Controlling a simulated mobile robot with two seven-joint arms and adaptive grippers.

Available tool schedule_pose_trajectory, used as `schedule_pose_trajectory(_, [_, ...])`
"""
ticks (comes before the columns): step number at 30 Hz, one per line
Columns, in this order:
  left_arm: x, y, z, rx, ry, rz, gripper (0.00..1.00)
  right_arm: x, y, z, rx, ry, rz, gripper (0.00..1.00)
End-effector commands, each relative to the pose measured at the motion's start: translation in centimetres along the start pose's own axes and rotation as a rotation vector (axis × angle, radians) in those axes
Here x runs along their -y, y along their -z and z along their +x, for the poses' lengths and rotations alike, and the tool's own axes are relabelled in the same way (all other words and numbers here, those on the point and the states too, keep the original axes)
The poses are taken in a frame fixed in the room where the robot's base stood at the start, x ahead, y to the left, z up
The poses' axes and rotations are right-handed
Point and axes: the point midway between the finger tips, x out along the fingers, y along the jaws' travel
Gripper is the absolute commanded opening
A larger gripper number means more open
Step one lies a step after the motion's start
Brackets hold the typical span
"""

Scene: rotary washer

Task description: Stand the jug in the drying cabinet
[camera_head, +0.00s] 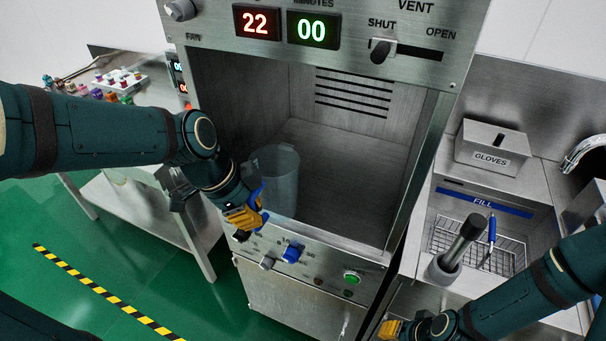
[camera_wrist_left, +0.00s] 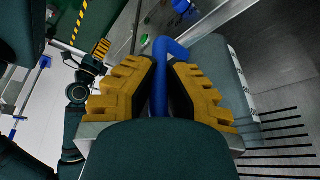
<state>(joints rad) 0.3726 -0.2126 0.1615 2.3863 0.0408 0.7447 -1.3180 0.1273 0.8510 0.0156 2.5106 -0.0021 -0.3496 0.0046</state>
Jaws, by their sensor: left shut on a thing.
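The jug (camera_head: 277,178) is a clear, greyish vessel with a blue handle. It is upright, or nearly so, at the front left of the drying cabinet's open chamber (camera_head: 340,165). I cannot tell whether its base touches the chamber floor. My left gripper (camera_head: 250,212) is shut on the handle, at the cabinet's front edge. In the left wrist view the yellow fingers (camera_wrist_left: 162,95) close on both sides of the blue handle (camera_wrist_left: 160,50), with the jug's clear wall (camera_wrist_left: 215,65) beside them. My right gripper (camera_head: 390,329) is low at the bottom edge, partly cut off.
Below the opening is a panel with a blue knob (camera_head: 292,252) and a green button (camera_head: 351,277). The vent slider (camera_head: 381,50) is at the SHUT end. To the right are a sink with a wire rack (camera_head: 470,240) and a gloves box (camera_head: 492,147). A side table stands left.

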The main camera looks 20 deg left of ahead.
Motion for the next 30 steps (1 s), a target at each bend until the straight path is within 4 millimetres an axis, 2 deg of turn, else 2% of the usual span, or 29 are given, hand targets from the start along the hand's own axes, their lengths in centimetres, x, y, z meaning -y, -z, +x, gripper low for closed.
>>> schedule_pose_trajectory(1, [1.2, 0.6, 0.4, 0.000, -0.002, 0.000, 0.00, -0.1, 0.0, 0.1, -0.001, 0.000, 0.000, 0.36])
schedule_pose_trajectory(12, [8.7, 5.1, 2.5, -0.002, -0.001, 0.001, 0.00, -0.2, 0.1, 0.6, -0.003, 0.000, 0.000, 0.36])
schedule_pose_trajectory(21, [13.8, 8.1, 3.8, -0.002, 0.001, -0.001, 0.00, -0.3, 0.1, 0.7, -0.005, 0.000, -0.001, 0.36])
schedule_pose_trajectory(24, [13.5, 7.4, 5.1, 0.000, -0.001, -0.002, 0.00, -0.5, 0.2, 1.2, -0.006, 0.000, -0.001, 0.36])
schedule_pose_trajectory(30, [13.4, 7.0, 6.1, 0.000, 0.000, -0.002, 0.00, -0.5, 0.2, 1.4, -0.008, 0.000, -0.001, 0.36])
